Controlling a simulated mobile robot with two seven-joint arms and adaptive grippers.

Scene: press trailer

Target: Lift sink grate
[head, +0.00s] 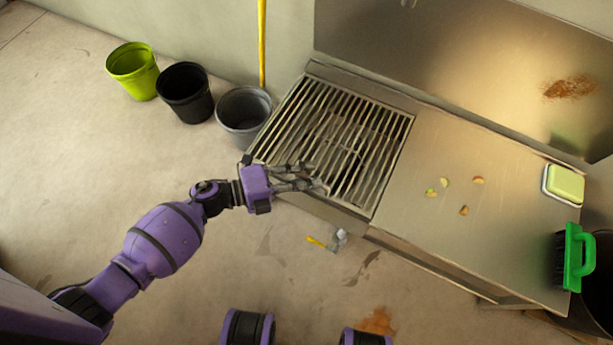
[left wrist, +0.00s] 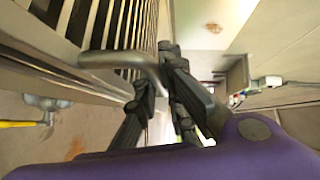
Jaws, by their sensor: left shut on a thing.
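The sink grate (head: 352,130) is a set of parallel metal bars lying over the sink basin at the left part of the steel counter. It looks seated level in its frame. My left gripper (head: 318,186) is at the grate's near left edge. In the left wrist view its dark fingers (left wrist: 160,95) are closed on a bent metal handle (left wrist: 115,60) that stands out from the grate bars. The exact contact is partly hidden by the fingers. My right gripper does not show.
Green (head: 133,70), black (head: 186,92) and grey (head: 243,115) buckets stand left of the sink. A yellow-handled tool (head: 325,243) lies on the floor.

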